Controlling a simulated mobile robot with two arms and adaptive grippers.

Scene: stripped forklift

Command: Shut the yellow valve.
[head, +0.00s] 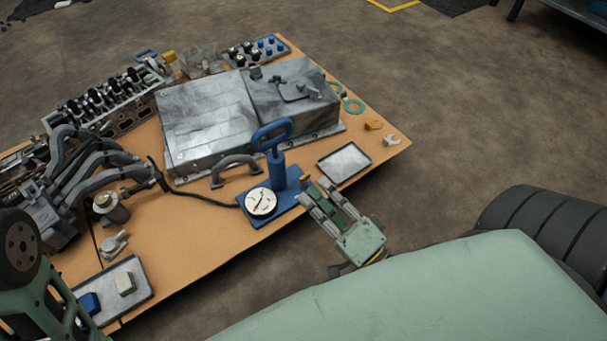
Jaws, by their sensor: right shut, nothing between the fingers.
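A blue hand pump (277,165) with a loop handle stands upright on a blue base plate (275,215) near the table's front edge. A round white gauge (261,202) sits on the plate, left of the pump. A small yellow part (305,178), which looks like the yellow valve, shows at the plate's right end; its lever position is too small to tell. My right gripper (317,187) is shut and empty, its fingertips close beside the yellow part. I cannot tell whether they touch. My left gripper does not show clearly; green and black structure fills the lower left corner.
The wooden table (190,245) holds a large grey metal case (210,115) behind the pump and a grey tray (344,163) right of it. A black hose runs left from the gauge. Another tray (143,277) with small blocks lies at front left. Floor is clear beyond the table's right edge.

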